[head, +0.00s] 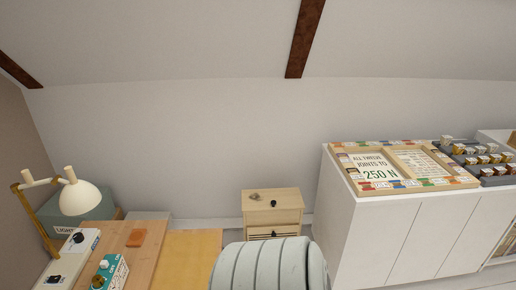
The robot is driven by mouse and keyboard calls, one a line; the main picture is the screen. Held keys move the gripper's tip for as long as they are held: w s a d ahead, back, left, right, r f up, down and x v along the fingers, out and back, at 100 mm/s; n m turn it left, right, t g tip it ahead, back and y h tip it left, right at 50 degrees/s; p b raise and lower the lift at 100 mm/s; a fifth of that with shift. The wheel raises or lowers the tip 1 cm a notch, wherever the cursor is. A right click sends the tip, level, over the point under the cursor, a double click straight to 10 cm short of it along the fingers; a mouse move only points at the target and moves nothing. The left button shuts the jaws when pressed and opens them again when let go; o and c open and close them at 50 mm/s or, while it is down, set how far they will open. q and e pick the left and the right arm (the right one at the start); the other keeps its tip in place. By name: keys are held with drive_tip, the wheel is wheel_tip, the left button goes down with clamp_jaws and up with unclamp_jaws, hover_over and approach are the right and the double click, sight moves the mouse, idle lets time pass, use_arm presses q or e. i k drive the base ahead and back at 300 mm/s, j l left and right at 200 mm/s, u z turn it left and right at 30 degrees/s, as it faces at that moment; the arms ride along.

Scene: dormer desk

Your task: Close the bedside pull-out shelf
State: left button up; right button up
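A small light-wood bedside cabinet (289,216) stands against the back wall, near the middle of the head view. A small brown item (254,196) and a small dark item (273,204) show at its top. Lower on its front there is a dark band or handle (272,235). I cannot tell for sure which part is the pull-out shelf or how far out it is. The cabinet's lower part is hidden behind a pale ribbed rounded form. Neither of my grippers is in view.
The pale ribbed form (262,267) fills the bottom middle. A wooden desk (150,262) with a white lamp (79,198) is at left. A white cabinet (385,240) at right bears a framed board (405,163) and a grey rack (484,160).

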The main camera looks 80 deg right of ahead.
sight(187, 257)
drive_tip(key=z, duration=0.5)
drive_tip(key=k+z, duration=0.15)
drive_tip(key=z, duration=0.8)
drive_tip(key=k+z, duration=0.1)
drive_tip(key=z, duration=0.35)
